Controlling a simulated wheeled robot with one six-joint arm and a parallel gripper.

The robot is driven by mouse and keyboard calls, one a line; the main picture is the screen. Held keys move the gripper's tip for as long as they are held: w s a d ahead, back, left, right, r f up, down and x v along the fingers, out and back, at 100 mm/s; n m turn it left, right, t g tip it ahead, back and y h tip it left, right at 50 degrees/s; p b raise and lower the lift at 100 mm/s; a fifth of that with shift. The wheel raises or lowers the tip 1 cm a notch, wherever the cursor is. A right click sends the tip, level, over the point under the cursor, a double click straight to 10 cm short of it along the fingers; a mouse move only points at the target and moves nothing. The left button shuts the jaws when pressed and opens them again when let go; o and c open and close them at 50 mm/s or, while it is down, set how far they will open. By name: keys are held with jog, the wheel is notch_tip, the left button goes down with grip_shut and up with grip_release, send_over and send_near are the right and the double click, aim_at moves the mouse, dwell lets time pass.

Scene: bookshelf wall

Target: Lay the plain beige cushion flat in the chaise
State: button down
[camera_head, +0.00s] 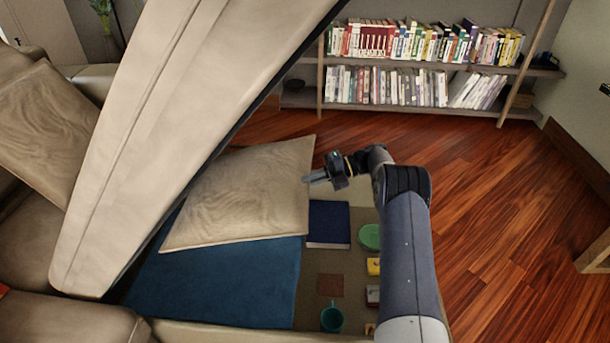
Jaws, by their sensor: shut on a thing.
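A plain beige cushion (245,195) hangs over the open storage box of the chaise (325,258), under the raised lid (165,130). It is tilted, with its upper right corner high and its lower left end near a blue folded cloth (225,278). My gripper (310,179) is shut on the cushion's right edge. Part of the cushion's left side is hidden behind the lid. A similar beige cushion (45,125) leans on the sofa at the left.
Inside the box lie a dark blue book (328,223), a green bowl (370,237), a teal mug (332,317), a brown square (330,285) and a yellow item (374,266). A bookshelf (420,62) stands behind. The wooden floor (480,200) at the right is clear.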

jog(key=shift+r+p, duration=0.25)
jog(key=shift+p, duration=0.25)
jog(key=a+f+b, duration=0.1)
jog(key=a+f, duration=0.1)
jog(key=a+f+b, duration=0.1)
jog(key=a+f, duration=0.1)
jog(key=w+a+f+b, duration=0.1)
jog(key=a+f, duration=0.2)
jog(key=shift+b, duration=0.4)
notch_tip(320, 180, down, 19)
jog(key=a+b, duration=0.2)
jog(key=b, duration=0.9)
jog(key=shift+w+a+b, duration=0.2)
jog(key=shift+a+b, duration=0.15)
jog(key=shift+a, duration=0.05)
jog(key=shift+f, duration=0.1)
jog(key=c, duration=1.5)
grip_release()
jog(key=shift+f, duration=0.1)
